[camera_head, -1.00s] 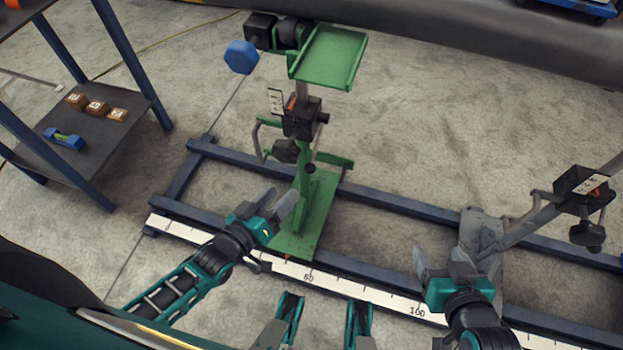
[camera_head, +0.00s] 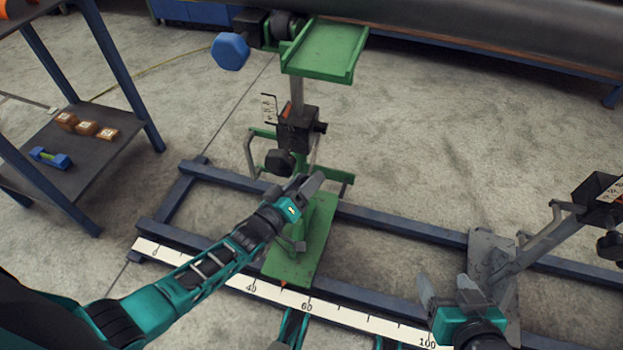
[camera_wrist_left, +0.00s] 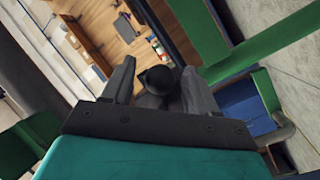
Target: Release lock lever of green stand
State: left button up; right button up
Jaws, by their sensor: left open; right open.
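The green stand (camera_head: 324,52) rises from a green base plate on the blue floor frame. Its post carries a black clamp block (camera_head: 297,128) with a black knob (camera_head: 280,162) below it and a grey bent handle (camera_head: 250,152) at the left. I cannot tell which part is the lock lever. My left gripper (camera_head: 311,179) is open, just below and right of the knob in the head view. In the left wrist view a dark round knob (camera_wrist_left: 156,79) shows between the open fingers; contact is unclear. My right gripper (camera_head: 445,282) is open and empty at the lower right.
A grey stand (camera_head: 545,240) with its own black clamp block is at the right. The blue frame (camera_head: 400,213) and a white ruler (camera_head: 345,314) cross the floor. A shelf (camera_head: 75,150) stands left. A large dark pipe (camera_head: 450,35) spans the top.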

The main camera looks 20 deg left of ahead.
pick_arm(q)
jog(key=shift+x, duration=1.1)
grip_shut()
